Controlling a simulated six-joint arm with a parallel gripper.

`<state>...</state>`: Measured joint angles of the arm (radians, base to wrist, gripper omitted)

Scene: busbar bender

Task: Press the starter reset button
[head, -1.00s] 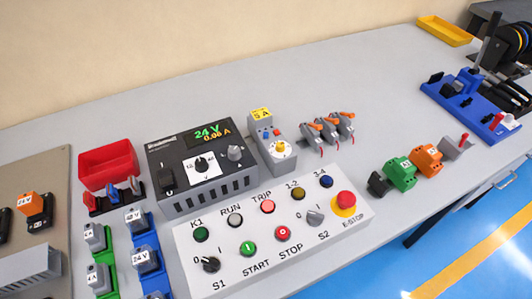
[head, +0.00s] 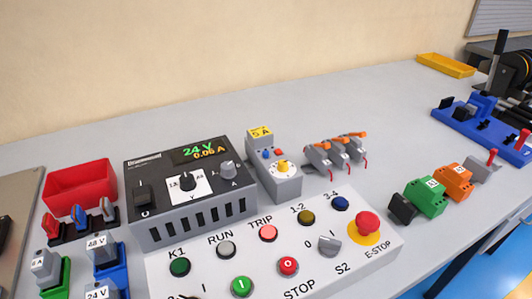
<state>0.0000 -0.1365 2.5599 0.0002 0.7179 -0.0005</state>
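The motor starter (head: 272,168) is a small grey block with a yellow "5 A" tag on top, standing just right of the power supply. Its sloped face carries a small blue button (head: 265,154), a small red button (head: 279,152) and a yellow-and-white dial (head: 282,167). Any lettering beside the buttons is too small to read, so I cannot tell which one is marked reset.
A power supply (head: 153,222) reading 24 V stands left of the starter. Orange-lever connectors (head: 338,152) stand to its right. The control panel (head: 215,270) with lamps, buttons and a red E-stop (head: 367,224) lies in front. The bench behind is clear.

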